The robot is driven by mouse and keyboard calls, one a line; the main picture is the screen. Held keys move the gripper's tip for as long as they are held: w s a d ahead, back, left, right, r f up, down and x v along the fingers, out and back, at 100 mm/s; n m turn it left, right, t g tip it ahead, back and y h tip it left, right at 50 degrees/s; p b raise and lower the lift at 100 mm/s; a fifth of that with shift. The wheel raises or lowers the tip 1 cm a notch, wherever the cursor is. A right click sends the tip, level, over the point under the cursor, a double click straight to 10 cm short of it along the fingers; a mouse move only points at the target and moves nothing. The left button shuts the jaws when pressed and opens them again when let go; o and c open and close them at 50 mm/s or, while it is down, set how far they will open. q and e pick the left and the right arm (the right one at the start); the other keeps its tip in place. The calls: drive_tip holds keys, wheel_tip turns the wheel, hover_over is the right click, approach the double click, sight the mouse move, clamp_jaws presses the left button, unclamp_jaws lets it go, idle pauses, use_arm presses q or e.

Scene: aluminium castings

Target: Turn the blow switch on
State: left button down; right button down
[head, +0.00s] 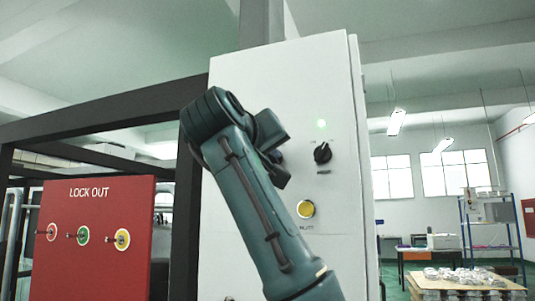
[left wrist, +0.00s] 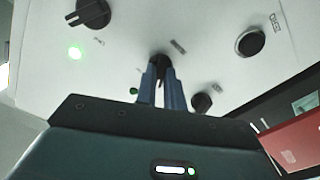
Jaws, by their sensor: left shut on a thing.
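A white control cabinet (head: 336,95) fills the middle of the head view. A black rotary switch (head: 322,153) sits on its face below a lit green lamp (head: 321,123). My left gripper (left wrist: 161,80) is shut on another black switch (left wrist: 159,60), whose tip shows between and beyond the blue-grey fingers in the left wrist view. My left arm hides this switch in the head view, and its label cannot be read, so I cannot tell its name for sure. Two more black knobs, one at the upper left (left wrist: 93,14) and one to the right (left wrist: 202,102), show apart from the fingers.
A yellow button (head: 306,209) is low on the cabinet face. A red LOCK OUT board (head: 95,235) with several coloured switches stands to the left, by a dark frame (head: 100,110). A pallet of castings (head: 465,280) stands at the far right.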

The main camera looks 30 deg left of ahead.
use_arm(q)
drive_tip(key=shift+m, duration=0.3)
use_arm(e)
drive_tip(key=shift+f, duration=0.15)
use_arm(q)
drive_tip(key=shift+f+m+b, duration=0.1)
drive_tip(key=shift+m+b, duration=0.35)
drive_tip(key=shift+m, duration=0.05)
drive_tip(key=shift+m+b, duration=0.45)
drive_tip(key=shift+m, duration=0.25)
drive_tip(key=shift+m+b, duration=0.45)
drive_tip(key=shift+m, duration=0.55)
drive_tip(key=m+b, duration=0.1)
drive_tip(key=m, duration=0.2)
drive_tip(key=shift+m+b, duration=0.45)
drive_tip(key=shift+m, duration=0.55)
drive_tip(key=shift+m+b, duration=0.3)
drive_tip(key=shift+m, duration=0.7)
use_arm(e)
drive_tip(key=shift+w+a+f+t+y, duration=0.2)
drive_tip(key=shift+a+f, duration=0.1)
drive_tip(key=shift+a, duration=0.1)
drive_tip(key=shift+w+a+f+t+y, duration=0.1)
drive_tip(key=shift+a+f+t, duration=0.15)
drive_tip(key=shift+a, duration=0.15)
drive_tip(key=shift+w+r, duration=0.15)
drive_tip(key=shift+w, duration=0.05)
